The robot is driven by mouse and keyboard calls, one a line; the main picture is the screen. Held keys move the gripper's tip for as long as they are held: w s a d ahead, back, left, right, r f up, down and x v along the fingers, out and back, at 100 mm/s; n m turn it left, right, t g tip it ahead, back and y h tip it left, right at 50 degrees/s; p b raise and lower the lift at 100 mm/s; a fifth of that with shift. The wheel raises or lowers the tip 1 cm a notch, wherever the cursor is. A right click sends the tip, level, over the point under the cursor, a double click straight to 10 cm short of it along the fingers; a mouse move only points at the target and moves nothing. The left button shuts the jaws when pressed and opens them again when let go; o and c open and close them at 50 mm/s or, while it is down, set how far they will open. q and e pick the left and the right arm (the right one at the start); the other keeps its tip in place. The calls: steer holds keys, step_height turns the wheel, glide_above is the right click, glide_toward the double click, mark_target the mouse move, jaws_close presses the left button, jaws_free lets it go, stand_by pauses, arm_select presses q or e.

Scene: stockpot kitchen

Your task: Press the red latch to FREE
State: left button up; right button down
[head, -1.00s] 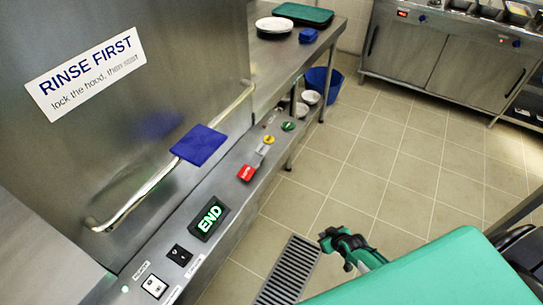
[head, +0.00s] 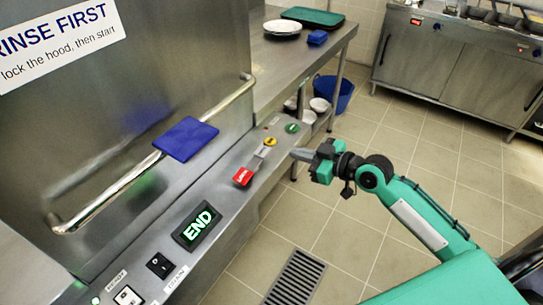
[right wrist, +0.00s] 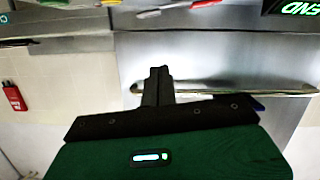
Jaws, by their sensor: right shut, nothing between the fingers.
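The red latch (head: 243,176) sits on the sloping steel control strip (head: 222,200) of the hood machine; its lettering is too small to read. It also shows at the top edge of the right wrist view (right wrist: 206,4). My right gripper (head: 300,155) is shut and empty. It is to the right of the latch in the head view, apart from it, with its fingertips pointing left toward the strip. The shut fingers (right wrist: 158,82) also show in the right wrist view. My left gripper is not in view.
A lit END display (head: 197,225) and a black switch (head: 159,265) are nearer along the strip. A yellow knob (head: 270,142) and green button (head: 292,128) are farther. A blue cloth (head: 186,139) hangs on the hood's bar handle (head: 110,196). The tiled floor at right is clear.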

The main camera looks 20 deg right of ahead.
mark_target(253, 165)
stand_by(0.3)
